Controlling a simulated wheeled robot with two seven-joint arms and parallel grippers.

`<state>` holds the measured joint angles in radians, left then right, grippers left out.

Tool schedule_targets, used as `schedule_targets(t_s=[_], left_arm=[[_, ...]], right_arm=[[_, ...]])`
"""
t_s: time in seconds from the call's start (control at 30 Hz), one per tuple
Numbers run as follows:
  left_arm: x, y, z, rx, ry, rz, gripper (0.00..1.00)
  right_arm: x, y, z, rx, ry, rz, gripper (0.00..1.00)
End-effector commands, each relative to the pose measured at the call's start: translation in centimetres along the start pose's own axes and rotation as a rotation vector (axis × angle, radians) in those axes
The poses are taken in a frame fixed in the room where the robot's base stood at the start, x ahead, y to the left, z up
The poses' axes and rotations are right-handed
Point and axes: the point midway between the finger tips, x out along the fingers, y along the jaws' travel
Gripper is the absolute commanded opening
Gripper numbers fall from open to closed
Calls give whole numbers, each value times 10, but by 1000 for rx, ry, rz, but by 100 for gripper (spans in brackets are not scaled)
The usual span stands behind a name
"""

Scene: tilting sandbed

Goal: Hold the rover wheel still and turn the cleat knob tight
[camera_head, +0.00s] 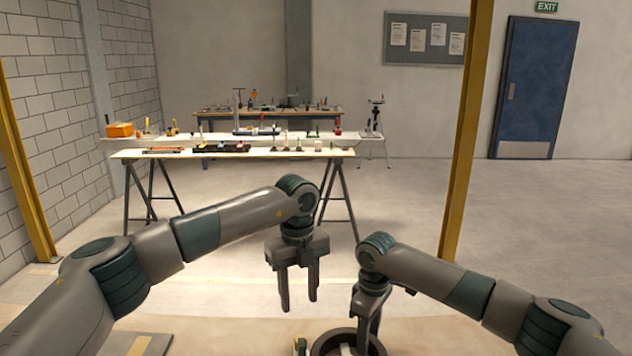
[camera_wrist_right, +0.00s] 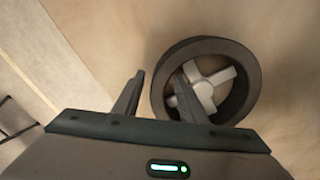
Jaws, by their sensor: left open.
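The rover wheel is a dark ring with pale spokes. A gap shows between the outer finger and the rim. In the head view the right gripper (camera_head: 370,320) reaches down at the wheel. My left gripper (camera_head: 299,300) hangs open and empty, left of and above the wheel. I cannot make out the cleat knob.
A small pale and green object (camera_head: 300,346) stands just left of the wheel, cut off by the frame. Pale sand (camera_wrist_right: 290,120) surrounds the wheel. A yellow post (camera_head: 466,130) stands behind at right. Benches with tools (camera_head: 225,154) are far back.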

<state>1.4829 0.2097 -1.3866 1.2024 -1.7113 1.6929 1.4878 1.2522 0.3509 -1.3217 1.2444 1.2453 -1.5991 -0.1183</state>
Motion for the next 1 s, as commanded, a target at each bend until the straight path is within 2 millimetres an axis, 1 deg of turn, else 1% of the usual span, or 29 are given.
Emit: schedule_targets(t_s=[0.17, 0.4, 0.6, 0.8, 1.0], left_arm=[[0, 0, 0, 0, 0, 0, 43], [0, 0, 0, 0, 0, 0, 43], [0, 0, 0, 0, 0, 0, 43], [0, 0, 0, 0, 0, 0, 43], [0, 0, 0, 0, 0, 0, 43]], right_arm=[[-23, 1, 0, 0, 2, 1, 38], [-66, 1, 0, -1, 2, 2, 38], [-96, 0, 0, 0, 2, 1, 38], [-109, 0, 0, 0, 0, 0, 38], [-111, 0, 0, 0, 0, 0, 38]])
